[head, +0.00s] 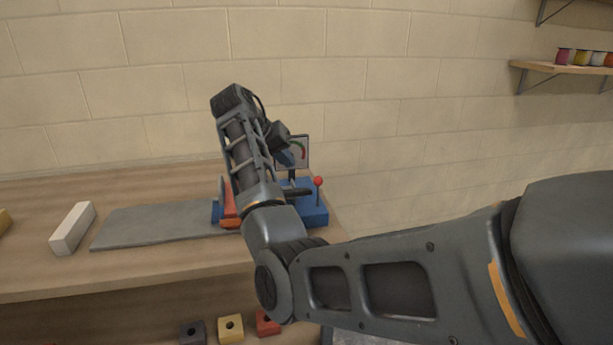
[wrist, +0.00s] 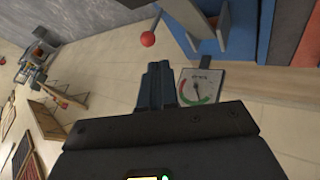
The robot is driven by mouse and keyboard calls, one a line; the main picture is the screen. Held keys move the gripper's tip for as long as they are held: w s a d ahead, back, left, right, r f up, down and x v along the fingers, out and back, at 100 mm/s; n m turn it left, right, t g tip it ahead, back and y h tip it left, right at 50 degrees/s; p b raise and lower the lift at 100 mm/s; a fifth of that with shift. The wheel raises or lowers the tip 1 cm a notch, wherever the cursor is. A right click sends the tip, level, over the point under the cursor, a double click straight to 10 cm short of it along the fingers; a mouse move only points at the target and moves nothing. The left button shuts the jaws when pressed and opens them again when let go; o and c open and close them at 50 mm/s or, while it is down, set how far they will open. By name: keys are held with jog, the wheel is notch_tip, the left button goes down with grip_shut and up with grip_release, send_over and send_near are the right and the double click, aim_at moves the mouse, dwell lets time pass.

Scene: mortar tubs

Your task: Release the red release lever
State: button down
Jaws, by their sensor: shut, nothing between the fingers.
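The red release lever (head: 318,182) has a red ball on a thin rod and stands at the right end of a blue machine (head: 313,214) on the bench. The red lever ball also shows near the top of the wrist view (wrist: 148,39), with the blue machine (wrist: 205,45) to its right. My gripper (wrist: 160,68) is shut and empty, its fingertips just short of the ball in the picture; I cannot tell whether they touch it. A dial gauge (wrist: 201,86) shows beside the fingers.
A grey slab (head: 155,229) lies on the wooden bench (head: 40,275) left of the machine, with a white block (head: 73,228) beyond it. Several coloured blocks (head: 231,328) sit on a level below. A wall shelf (head: 560,68) holds small jars at the upper right.

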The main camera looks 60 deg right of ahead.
jog(key=p, duration=0.1)
send_over(318, 192)
jog(key=w+a, duration=0.3)
notch_tip(318, 192, down, 8)
jog(key=shift+d+r, duration=0.15)
jog(key=shift+d, duration=0.1)
jog(key=shift+w+d, duration=0.1)
